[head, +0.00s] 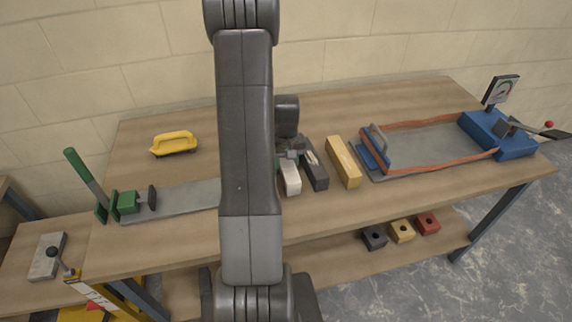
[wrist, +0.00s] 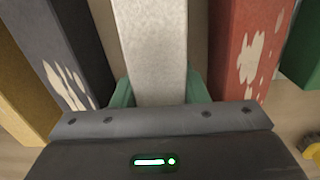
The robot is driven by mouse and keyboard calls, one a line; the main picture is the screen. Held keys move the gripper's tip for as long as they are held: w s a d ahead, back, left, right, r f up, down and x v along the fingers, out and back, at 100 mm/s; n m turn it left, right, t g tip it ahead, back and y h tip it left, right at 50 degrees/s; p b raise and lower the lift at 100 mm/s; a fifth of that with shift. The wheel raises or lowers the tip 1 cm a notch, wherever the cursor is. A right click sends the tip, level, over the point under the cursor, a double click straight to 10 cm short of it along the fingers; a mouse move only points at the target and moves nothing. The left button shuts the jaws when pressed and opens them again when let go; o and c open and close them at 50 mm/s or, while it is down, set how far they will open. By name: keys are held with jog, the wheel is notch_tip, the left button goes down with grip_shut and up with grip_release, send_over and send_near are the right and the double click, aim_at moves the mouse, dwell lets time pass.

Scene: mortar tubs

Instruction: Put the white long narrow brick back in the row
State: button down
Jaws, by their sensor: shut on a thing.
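The white long narrow brick (head: 291,180) is on the workbench, beside a dark brick (head: 316,176). It also shows in the wrist view (wrist: 152,45), between the dark brick (wrist: 60,45) on the left and a red brick (wrist: 248,45) on the right, with a narrow gap on each side. My gripper (wrist: 160,90) is shut on the white brick, its greenish fingers at both sides. In the head view my gripper (head: 290,154) is partly hidden by my arm. I cannot tell whether the brick's underside touches the bench.
A yellow brick (head: 344,162) stands right of the dark one. A green brick (wrist: 303,50) shows beyond the red one. A blue-ended tray (head: 430,146) lies at the right, a yellow-handled tool (head: 174,143) at back left. Several small blocks sit on the lower shelf (head: 340,262).

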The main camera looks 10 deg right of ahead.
jog(key=shift+f+b, duration=0.35)
jog(key=c, duration=0.8)
grip_release()
jog(key=shift+o, duration=0.2)
notch_tip(320, 180, up, 14)
jog(key=shift+b, duration=0.3)
jog(key=shift+f, duration=0.1)
notch_tip(320, 180, down, 14)
jog(key=shift+p, duration=0.35)
jog(key=shift+r, duration=0.3)
